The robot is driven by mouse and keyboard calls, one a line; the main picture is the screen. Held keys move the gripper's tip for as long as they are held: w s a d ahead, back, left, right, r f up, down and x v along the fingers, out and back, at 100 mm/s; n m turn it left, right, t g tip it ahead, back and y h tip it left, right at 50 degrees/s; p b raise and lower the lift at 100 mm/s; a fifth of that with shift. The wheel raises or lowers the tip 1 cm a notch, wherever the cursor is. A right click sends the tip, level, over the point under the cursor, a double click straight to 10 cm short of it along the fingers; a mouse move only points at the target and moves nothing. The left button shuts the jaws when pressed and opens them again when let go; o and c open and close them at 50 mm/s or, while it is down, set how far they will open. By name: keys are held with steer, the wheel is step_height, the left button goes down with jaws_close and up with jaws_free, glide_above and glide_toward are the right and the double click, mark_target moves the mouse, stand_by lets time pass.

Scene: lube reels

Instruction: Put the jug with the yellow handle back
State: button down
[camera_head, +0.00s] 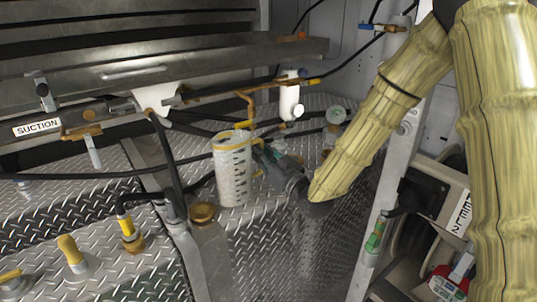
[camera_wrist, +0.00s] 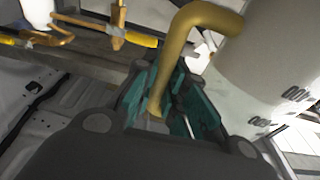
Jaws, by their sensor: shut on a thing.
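The jug (camera_head: 232,172) is a whitish, marked cylinder with a yellow rim, upright near the middle of the head view. Its yellow handle (camera_head: 257,144) is on its right side, partly hidden by my gripper (camera_head: 264,152). In the wrist view, the curved yellow handle (camera_wrist: 196,22) runs down between the teal fingers of my gripper (camera_wrist: 163,105), which are shut on it. The pale jug body (camera_wrist: 270,65) is to the right there. I cannot tell whether the jug's base touches the diamond plate.
Diamond plate (camera_head: 80,205) spreads around the jug, with a brass cap (camera_head: 203,212) and yellow-handled valves (camera_head: 71,252) at left. Black hoses run behind the jug. A white cylinder (camera_head: 289,100) and a gauge (camera_head: 336,115) are behind. A metal post (camera_head: 385,200) stands at right.

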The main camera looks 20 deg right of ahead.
steer(key=w+d+f+p, duration=0.1)
steer(key=w+d+f, duration=0.3)
steer(key=w, duration=0.2)
steer(key=shift+w+d, duration=0.15)
stand_by(0.5)
steer(key=shift+f, duration=0.15)
steer(key=c, duration=1.5)
jaws_free()
steer(key=b+v, duration=0.1)
steer(key=v, duration=1.1)
